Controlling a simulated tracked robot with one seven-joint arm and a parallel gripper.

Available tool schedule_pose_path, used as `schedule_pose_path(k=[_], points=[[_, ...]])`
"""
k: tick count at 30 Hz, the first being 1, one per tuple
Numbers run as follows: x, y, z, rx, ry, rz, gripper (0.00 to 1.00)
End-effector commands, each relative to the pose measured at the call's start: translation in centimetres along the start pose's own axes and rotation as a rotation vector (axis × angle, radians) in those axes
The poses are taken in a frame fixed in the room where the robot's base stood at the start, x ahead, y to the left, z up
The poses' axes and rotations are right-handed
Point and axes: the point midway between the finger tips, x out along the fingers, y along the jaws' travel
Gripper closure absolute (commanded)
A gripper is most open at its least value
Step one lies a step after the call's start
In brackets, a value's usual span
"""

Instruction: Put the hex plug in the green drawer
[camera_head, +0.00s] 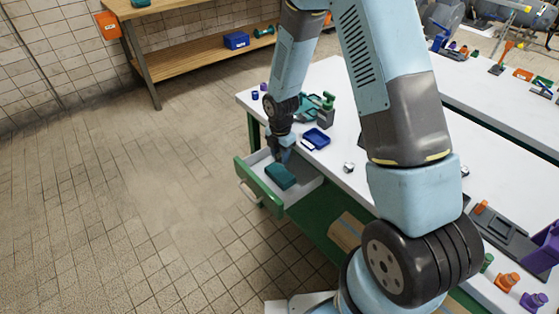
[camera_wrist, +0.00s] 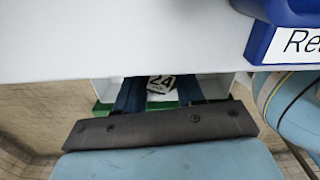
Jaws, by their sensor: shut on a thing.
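The green drawer (camera_head: 259,189) stands pulled out from the workbench in the head view, with a pale interior and a teal block (camera_head: 281,176) inside. My gripper (camera_head: 283,153) points down over the drawer's inner part, close to the bench edge. In the wrist view my gripper (camera_wrist: 160,96) is shut on a small pale piece marked "24", which looks like the hex plug (camera_wrist: 161,83). The fingers hide its sides. The drawer's pale inside and a green edge (camera_wrist: 101,109) show behind the fingers. I cannot tell whether the plug touches the drawer.
The white bench top (camera_head: 335,185) lies right beside the gripper. A blue labelled tray (camera_head: 316,138) stands on it, also large in the wrist view (camera_wrist: 285,30). A small silver piece (camera_head: 349,167) and a green tool (camera_head: 326,108) are on the bench. Floor left of the drawer is clear.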

Motion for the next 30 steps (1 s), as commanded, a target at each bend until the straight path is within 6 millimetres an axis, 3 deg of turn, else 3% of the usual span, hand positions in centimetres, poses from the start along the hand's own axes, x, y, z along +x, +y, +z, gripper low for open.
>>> schedule_pose_path(k=[7, 30], points=[[2.9, -0.1, -0.1, -0.002, 0.000, -0.002, 0.99], [4.1, -0.1, 0.0, 0.000, 0.000, 0.000, 0.99]])
